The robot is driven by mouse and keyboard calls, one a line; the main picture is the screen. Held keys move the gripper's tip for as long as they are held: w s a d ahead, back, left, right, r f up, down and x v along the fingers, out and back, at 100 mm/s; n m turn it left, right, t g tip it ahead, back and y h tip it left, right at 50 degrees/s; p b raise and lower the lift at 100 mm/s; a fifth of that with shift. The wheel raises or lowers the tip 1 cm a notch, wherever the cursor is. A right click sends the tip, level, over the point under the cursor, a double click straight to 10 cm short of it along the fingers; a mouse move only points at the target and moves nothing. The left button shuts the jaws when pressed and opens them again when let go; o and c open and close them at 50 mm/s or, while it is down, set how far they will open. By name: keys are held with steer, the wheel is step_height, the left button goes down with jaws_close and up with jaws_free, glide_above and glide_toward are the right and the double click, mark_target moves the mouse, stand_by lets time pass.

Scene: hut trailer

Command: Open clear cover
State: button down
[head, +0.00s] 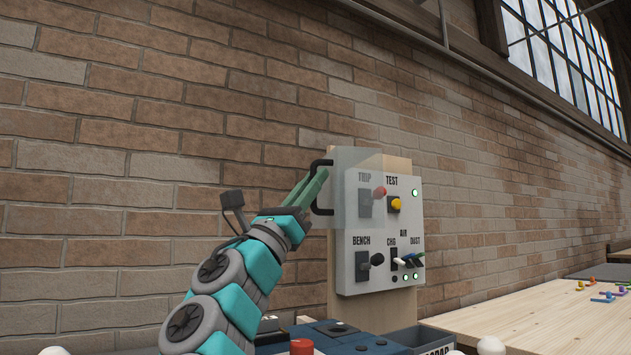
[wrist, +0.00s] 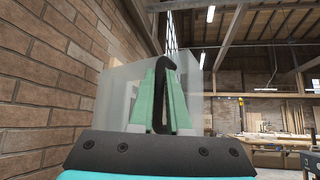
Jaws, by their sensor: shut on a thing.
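The clear cover (head: 346,206) is a see-through panel with a black handle on its left edge. It lies over the TRIP and TEST part of the grey control panel (head: 382,285). My gripper (head: 318,184) is at the cover's left side, with its green fingers shut on the black handle (head: 319,211). In the wrist view, my gripper (wrist: 162,92) has the black handle (wrist: 162,80) between its two fingers, and the hazy cover (wrist: 117,97) shows behind.
The panel is fixed to a wooden board (head: 342,308) by the brick wall (head: 110,150). A wooden table (head: 540,318) with coloured bits stands at right. Dark boxes sit below the panel.

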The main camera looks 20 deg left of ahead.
steer(key=shift+w+a+f, duration=0.15)
steer(key=shift+w+f, duration=0.05)
steer(key=shift+f, duration=0.15)
steer(key=c, duration=1.2)
jaws_free()
steer(key=shift+w, duration=0.1)
steer(key=o, duration=0.3)
steer(key=shift+r, duration=0.15)
